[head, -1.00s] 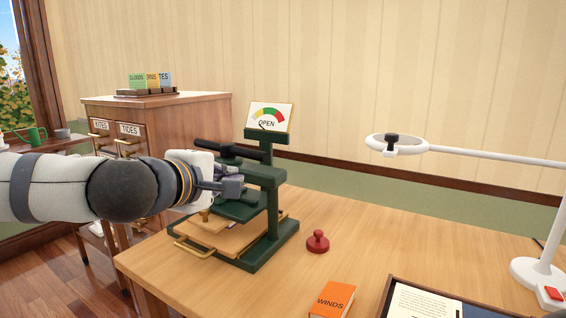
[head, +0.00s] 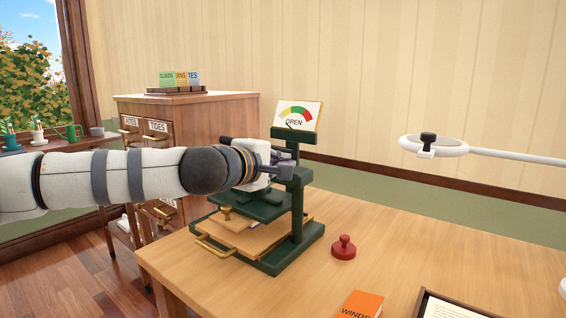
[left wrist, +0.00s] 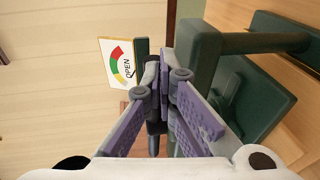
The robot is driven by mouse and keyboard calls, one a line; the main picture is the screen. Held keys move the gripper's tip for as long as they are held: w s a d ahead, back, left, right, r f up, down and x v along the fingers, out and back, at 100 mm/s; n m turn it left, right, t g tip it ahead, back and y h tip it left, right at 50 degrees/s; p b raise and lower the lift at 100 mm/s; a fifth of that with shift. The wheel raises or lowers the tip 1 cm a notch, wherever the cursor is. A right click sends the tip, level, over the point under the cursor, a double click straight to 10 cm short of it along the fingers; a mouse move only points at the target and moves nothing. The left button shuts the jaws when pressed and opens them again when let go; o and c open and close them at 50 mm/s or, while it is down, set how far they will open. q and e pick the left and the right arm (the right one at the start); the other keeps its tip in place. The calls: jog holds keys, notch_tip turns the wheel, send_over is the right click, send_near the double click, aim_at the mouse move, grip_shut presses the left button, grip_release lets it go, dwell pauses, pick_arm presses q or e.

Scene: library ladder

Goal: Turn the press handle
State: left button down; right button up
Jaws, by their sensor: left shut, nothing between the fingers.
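The dark green press (head: 297,215) stands on the wooden table. The left end of its black handle (head: 225,142) shows behind my left gripper, which hides the rest. The gauge card (head: 297,115) above reads OPEN. My left gripper (head: 286,166) is shut and empty, in front of the handle and beside the press's upright. In the left wrist view the fingertips (left wrist: 163,80) meet, with a dark bar, likely the handle (left wrist: 153,143), behind them. Whether they touch it I cannot tell. The press frame (left wrist: 200,60) is just to the right. My right gripper is not in view.
A red stamp (head: 343,247) and an orange WINDS book (head: 360,305) lie right of the press. A white magnifier lamp (head: 455,147) reaches over the table at right. A drawer cabinet (head: 190,120) stands behind left. The table's right middle is clear.

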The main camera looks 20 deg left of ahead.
pick_arm(q)
jog(key=shift+w+d, duration=0.1)
jog(key=shift+w, duration=0.15)
jog(key=shift+w+d+r+n+y, duration=0.1)
jog(key=shift+w+d+n+y, duration=0.25)
jog(key=shift+w+n+y, duration=0.4)
jog(key=shift+s+p, duration=0.1)
jog(key=shift+p, duration=0.2)
